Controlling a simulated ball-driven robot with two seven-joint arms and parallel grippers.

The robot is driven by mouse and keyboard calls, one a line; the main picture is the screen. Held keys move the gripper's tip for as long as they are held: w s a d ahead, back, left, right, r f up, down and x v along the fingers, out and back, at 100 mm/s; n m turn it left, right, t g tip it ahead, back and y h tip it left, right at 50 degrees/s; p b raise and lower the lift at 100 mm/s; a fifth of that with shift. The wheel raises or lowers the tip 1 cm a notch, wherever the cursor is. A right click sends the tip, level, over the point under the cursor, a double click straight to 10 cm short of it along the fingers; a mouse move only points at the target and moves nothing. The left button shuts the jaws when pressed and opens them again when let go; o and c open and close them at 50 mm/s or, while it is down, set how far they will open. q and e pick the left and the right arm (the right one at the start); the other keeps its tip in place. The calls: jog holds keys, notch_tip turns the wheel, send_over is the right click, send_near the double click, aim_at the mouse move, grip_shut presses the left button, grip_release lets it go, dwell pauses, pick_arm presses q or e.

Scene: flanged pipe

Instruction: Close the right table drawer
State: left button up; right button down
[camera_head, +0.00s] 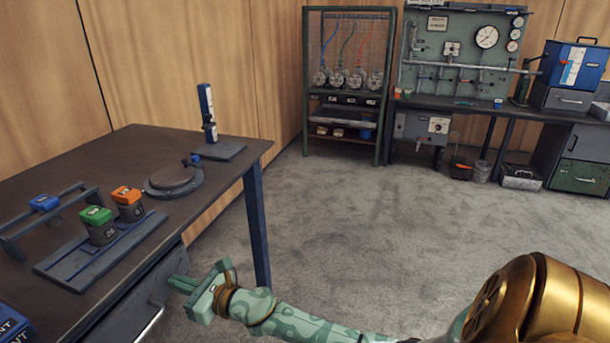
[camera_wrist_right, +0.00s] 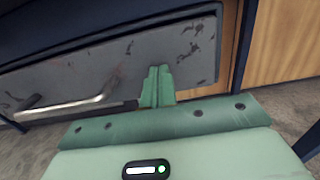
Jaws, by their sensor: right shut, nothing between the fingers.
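The table drawer (camera_head: 140,296) is a dark grey box front under the right side of the table at the lower left of the head view. Its metal bar handle (camera_head: 152,324) shows at the bottom edge. In the right wrist view the scuffed grey drawer front (camera_wrist_right: 110,68) fills the upper left, with the handle (camera_wrist_right: 70,106) to the left of the fingers. My right gripper (camera_head: 180,285) is shut and empty, its green fingertips (camera_wrist_right: 158,72) against or just before the front near its right end; contact is unclear. How far the drawer stands out is unclear. My left gripper is out of view.
The dark table (camera_head: 110,150) carries green (camera_head: 98,225) and orange (camera_head: 128,203) capped blocks, a round flange (camera_head: 172,181) and an upright gauge (camera_head: 207,112). A blue table leg (camera_head: 256,225) stands beyond my right gripper.

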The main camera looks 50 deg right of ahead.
jog(key=shift+w+r, duration=0.15)
jog(key=shift+r, duration=0.25)
